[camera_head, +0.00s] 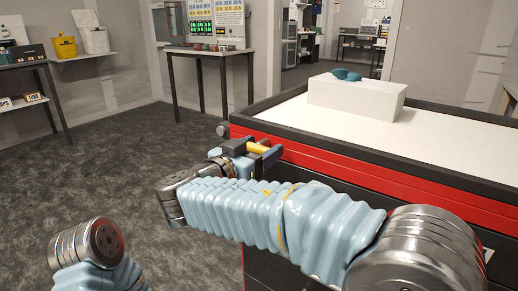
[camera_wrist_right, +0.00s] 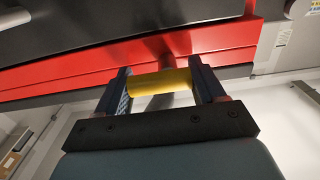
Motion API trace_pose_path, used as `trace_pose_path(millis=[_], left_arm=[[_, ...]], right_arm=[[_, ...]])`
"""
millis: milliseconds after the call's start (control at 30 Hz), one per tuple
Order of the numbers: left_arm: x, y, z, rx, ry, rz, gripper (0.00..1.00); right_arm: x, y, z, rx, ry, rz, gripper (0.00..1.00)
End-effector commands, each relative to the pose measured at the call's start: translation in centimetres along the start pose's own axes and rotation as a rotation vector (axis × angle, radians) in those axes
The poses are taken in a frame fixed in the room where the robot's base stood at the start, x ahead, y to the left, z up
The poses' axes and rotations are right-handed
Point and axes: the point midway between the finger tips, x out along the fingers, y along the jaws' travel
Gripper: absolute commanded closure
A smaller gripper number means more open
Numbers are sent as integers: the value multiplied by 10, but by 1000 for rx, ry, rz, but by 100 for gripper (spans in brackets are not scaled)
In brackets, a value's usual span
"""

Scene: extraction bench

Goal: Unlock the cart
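The cart (camera_head: 300,153) has red and black sides and a white top, and stands at the right in the head view. Its red side (camera_wrist_right: 215,40) crosses the top of the right wrist view. My right gripper (camera_head: 259,149) is at the cart's near left corner. Its two dark fingers are on either end of a yellow cylinder (camera_wrist_right: 160,81) and appear to touch it. The yellow cylinder also shows in the head view (camera_head: 257,147), close to the red side. I cannot tell how it joins the cart. My left gripper is out of view.
A white block (camera_head: 355,98) with a blue object (camera_head: 347,75) on it stands on the cart. A grey round knob (camera_head: 223,130) is at the cart's corner. A table with a panel (camera_head: 209,52) stands at the back, shelves (camera_head: 22,66) at the left. The floor between is clear.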

Motion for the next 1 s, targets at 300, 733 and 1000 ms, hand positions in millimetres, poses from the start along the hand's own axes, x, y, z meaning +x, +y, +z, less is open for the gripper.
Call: trace_pose_path(millis=[300, 733, 1000], left_arm=[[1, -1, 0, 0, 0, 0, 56], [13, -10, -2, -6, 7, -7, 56], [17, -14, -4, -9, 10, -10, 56]], right_arm=[[0, 0, 0, -14, 0, 1, 62], [0, 0, 0, -249, 2, 2, 62], [0, -2, -4, -504, 2, 1, 62]])
